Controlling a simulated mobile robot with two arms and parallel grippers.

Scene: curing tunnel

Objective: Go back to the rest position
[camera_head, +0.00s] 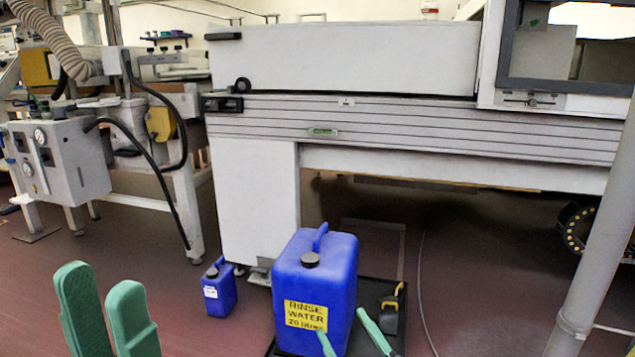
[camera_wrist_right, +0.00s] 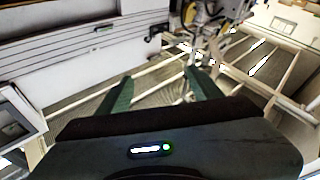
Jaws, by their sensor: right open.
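My left gripper (camera_head: 99,280) shows at the lower left of the head view as two green fingers. Their tips stand a little apart with nothing seen between them. My right gripper (camera_head: 341,322) shows at the bottom of the head view, in front of the large blue canister. Its green fingers are spread wide. In the right wrist view my right gripper (camera_wrist_right: 160,76) is open and no object shows between its fingers. Whether its fingers touch the canister cannot be told.
The large blue rinse water canister (camera_head: 340,262) stands on a black tray (camera_head: 383,285) on the floor. A small blue canister (camera_head: 220,291) stands to its left. The white machine (camera_head: 255,205) fills the back. A grey post (camera_head: 591,267) stands at right.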

